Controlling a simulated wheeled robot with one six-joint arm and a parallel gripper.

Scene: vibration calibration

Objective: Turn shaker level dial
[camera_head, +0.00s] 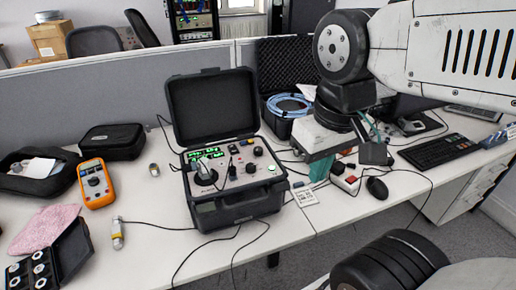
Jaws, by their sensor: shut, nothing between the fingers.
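The shaker unit is an open black case (235,210) on the desk, with its lid raised behind it. Its panel has a lit green display (208,153), a round shaker head (205,176) at the left and small knobs at the right. One black knob (257,151) is near the panel's upper right, and another knob (250,168) is below it. I cannot read which is the level dial. My gripper (320,168) hangs to the right of the case, apart from the panel. It is shut and empty; its fingertips are partly hard to make out.
A multimeter (95,184), a pink cloth (45,228) and a black box of parts (60,262) lie at the left. Cables cross the desk in front of the case.

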